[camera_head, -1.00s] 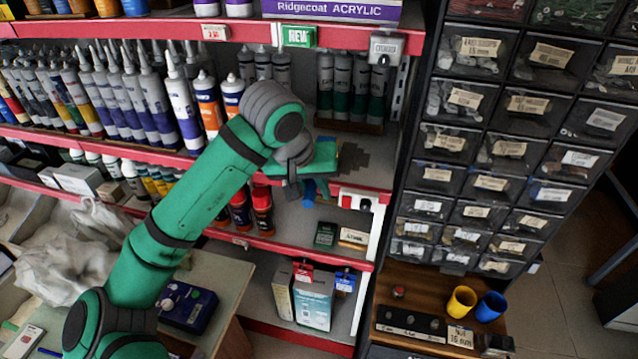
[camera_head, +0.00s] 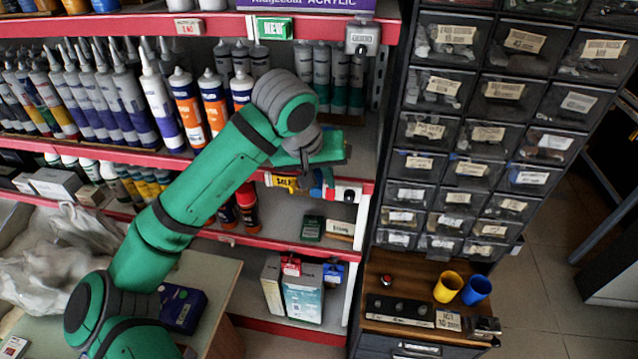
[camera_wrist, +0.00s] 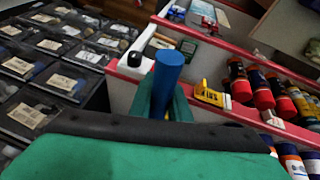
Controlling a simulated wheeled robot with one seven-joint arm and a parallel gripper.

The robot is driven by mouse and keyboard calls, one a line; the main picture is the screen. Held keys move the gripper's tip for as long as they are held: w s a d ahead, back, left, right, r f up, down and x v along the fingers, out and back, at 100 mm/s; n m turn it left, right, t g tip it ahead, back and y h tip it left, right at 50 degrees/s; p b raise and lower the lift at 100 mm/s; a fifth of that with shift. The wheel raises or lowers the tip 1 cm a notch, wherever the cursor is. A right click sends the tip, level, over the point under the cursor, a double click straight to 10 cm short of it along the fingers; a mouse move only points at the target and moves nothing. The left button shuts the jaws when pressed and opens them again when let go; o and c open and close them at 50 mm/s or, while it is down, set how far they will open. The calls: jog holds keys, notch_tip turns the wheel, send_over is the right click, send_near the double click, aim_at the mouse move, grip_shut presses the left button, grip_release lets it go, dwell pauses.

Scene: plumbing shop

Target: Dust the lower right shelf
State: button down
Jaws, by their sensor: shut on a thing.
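My gripper (camera_head: 322,180) is in front of the right part of the rack, near the edge of the middle shelf. It is shut on a blue cylindrical handle (camera_wrist: 168,72), which stands up between the green fingers in the wrist view. The handle's blue also shows in the head view (camera_head: 329,179). The working end of the held tool is hidden, so I cannot tell whether it touches anything. The lower right shelf (camera_head: 300,247) lies below my gripper and has a red front edge. It holds red-and-black cans (camera_head: 247,208) and a dark green box (camera_head: 312,229).
A yellow sale tag (camera_head: 285,182) hangs at the shelf edge, close to my gripper. A black drawer cabinet (camera_head: 470,130) stands to the right. Yellow (camera_head: 448,287) and blue (camera_head: 477,290) cups stand on its wooden ledge. Boxes (camera_head: 302,294) stand on the bottom shelf.

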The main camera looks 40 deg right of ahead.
jog(key=shift+s+d, duration=0.65)
jog(key=shift+d, duration=0.25)
jog(key=shift+s+d, duration=0.6)
jog(key=shift+d, duration=0.3)
jog(key=shift+s, duration=0.15)
jog(key=s+a+r, duration=0.2)
jog(key=s+a, duration=0.6)
jog(key=a, duration=0.2)
jog(key=shift+s, duration=0.2)
jog(key=shift+r, duration=0.1)
dwell(0.7)
